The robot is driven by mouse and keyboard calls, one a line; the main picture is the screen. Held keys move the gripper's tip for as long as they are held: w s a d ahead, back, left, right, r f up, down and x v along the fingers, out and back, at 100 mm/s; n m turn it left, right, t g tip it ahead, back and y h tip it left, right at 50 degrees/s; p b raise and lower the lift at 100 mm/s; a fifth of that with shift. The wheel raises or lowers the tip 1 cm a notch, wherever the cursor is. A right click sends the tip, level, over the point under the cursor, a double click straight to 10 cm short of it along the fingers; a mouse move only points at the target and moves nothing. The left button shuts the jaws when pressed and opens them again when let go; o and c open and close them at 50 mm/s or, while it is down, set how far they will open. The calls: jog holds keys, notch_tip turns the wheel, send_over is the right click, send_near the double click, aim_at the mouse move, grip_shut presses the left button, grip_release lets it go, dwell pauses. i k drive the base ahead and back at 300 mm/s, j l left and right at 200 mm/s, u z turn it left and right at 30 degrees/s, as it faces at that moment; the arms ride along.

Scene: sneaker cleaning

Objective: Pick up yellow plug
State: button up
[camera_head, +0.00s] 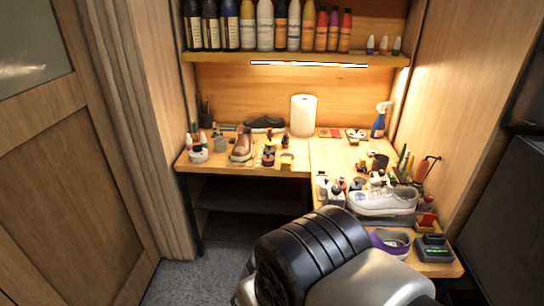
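I cannot pick out a yellow plug with certainty. A small yellow item (287,161) lies at the front edge of the left part of the workbench, too small to make out. Just left of it are small dark and yellowish items (268,156), also unclear. My own arm, black and grey, fills the bottom centre and hides part of the bench's right side. My gripper does not show in this view.
The L-shaped wooden workbench (326,152) holds a brown shoe (242,146), a white sneaker (383,201), a paper roll (303,115), a blue spray bottle (380,120) and a purple-rimmed bowl (391,243). A bottle shelf (230,57) hangs above. Wooden walls stand either side.

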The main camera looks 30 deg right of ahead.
aim_at(362, 162)
jog(key=i+j+u, duration=0.1)
jog(key=i+j, duration=0.15)
jog(key=i, duration=0.25)
jog(key=i+j, duration=0.2)
jog(key=i, duration=0.3)
jog(key=i+l+z, duration=0.15)
jog(key=z, duration=0.25)
jog(key=i+z, duration=0.4)
jog(key=i+l+z, duration=0.1)
jog(key=z, duration=0.35)
jog(key=i+j+z, duration=0.1)
jog(key=i+z, duration=0.15)
jog(key=z, duration=0.15)
jog(key=i+j+z, duration=0.15)
jog(key=z, duration=0.25)
jog(key=i+z, duration=0.4)
jog(key=i+j+z, duration=0.2)
jog(key=i+z, duration=0.15)
jog(key=i, duration=0.2)
